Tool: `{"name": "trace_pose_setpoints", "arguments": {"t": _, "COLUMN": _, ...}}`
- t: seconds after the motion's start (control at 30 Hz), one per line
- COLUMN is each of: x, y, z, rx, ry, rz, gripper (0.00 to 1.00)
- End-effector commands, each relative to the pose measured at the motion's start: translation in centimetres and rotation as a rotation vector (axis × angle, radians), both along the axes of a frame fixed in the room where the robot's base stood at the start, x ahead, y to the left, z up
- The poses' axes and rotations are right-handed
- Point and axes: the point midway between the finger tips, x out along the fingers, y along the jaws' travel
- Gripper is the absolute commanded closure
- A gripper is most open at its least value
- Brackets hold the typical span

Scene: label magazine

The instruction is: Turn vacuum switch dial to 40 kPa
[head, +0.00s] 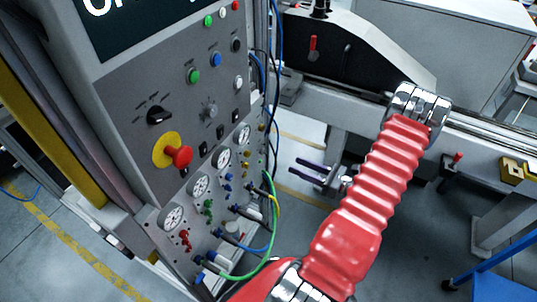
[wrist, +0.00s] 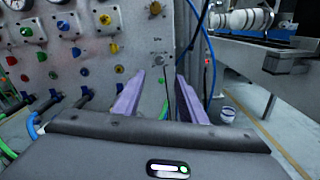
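A small grey dial (wrist: 158,60) with tiny markings sits on the grey panel's right part in the wrist view, seen between my fingers. It appears to be the vacuum switch dial; its setting is too small to read. In the head view I cannot single it out among the small fittings near the panel's right edge. My gripper (wrist: 160,84) has two purple fingers, spread apart with nothing between them. In the head view my gripper (head: 302,173) is right of the panel edge, apart from it.
The control panel (head: 130,95) carries a red emergency knob (head: 181,156), a black rotary switch (head: 158,115), several gauges and coloured valves. A green hose (head: 262,262) and blue hoses loop out from its lower front. A conveyor frame (head: 350,95) stands behind my arm.

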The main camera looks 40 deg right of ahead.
Motion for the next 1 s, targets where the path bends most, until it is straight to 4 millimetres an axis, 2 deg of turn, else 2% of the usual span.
{"name": "trace_pose_setpoints", "arguments": {"t": 0.7, "x": 9.1, "y": 3.5, "z": 0.0, "rx": 0.0, "ry": 0.001, "rz": 0.007, "gripper": 0.62}}
{"name": "trace_pose_setpoints", "arguments": {"t": 1.0, "x": 11.7, "y": 4.3, "z": 0.0, "rx": 0.0, "ry": 0.001, "rz": 0.005, "gripper": 0.62}}
